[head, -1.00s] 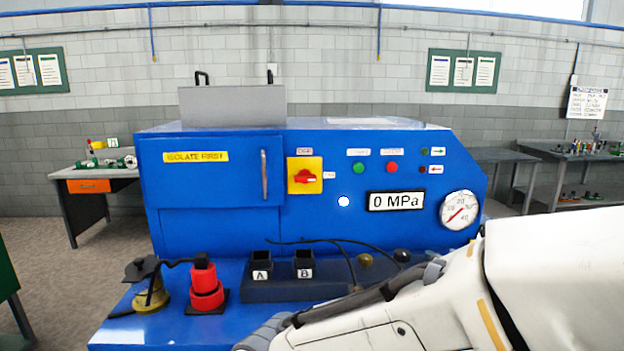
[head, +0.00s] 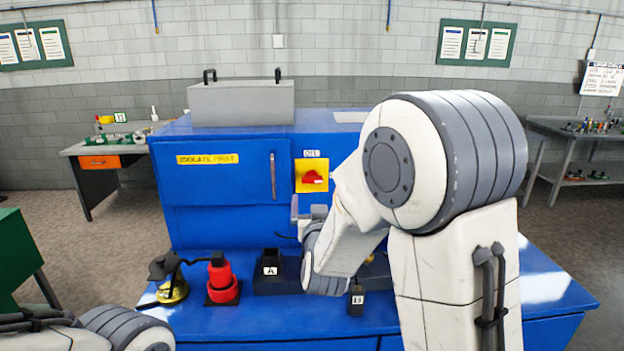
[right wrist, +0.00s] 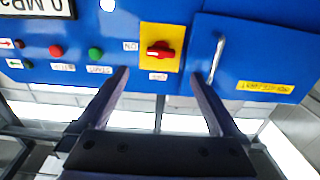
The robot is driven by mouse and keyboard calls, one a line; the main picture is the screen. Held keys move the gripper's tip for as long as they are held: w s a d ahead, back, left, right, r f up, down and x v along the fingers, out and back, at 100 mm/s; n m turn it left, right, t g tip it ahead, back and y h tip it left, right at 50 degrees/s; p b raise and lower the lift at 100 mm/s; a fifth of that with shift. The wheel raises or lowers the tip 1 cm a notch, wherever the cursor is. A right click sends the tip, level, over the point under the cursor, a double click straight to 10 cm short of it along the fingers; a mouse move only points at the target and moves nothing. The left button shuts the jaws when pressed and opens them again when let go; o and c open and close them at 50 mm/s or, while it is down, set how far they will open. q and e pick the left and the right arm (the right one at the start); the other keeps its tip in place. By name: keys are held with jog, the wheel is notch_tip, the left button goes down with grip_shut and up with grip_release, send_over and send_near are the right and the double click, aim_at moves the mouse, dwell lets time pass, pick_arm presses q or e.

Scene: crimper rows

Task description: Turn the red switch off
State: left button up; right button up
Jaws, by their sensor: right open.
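The red switch (head: 313,177) is a rotary knob on a yellow square plate on the front of the blue machine. In the right wrist view, which is upside down, the red switch (right wrist: 160,51) has its handle lying level, in line with the ON label (right wrist: 131,46). The OFF label (head: 312,153) is above the plate in the head view. My right gripper (head: 307,209) is just below the switch in the head view, partly hidden by my arm. Its two fingers (right wrist: 159,75) are spread and empty, with the switch showing between and beyond them. My left gripper is out of view.
A door handle (head: 273,176) stands out left of the switch. Green (right wrist: 95,53) and red (right wrist: 56,51) buttons are on its other side. A red plug-like part (head: 221,278) and block A (head: 270,266) stand on the blue ledge below.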

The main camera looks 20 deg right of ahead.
aim_at(313, 182)
jog(key=p+x, duration=0.3)
jog(key=x, duration=0.5)
jog(key=shift+w+d+p, duration=0.1)
jog(key=shift+w+p, duration=0.2)
jog(key=shift+p, duration=0.1)
jog(key=shift+w+d, duration=0.15)
jog(key=shift+w, duration=0.5)
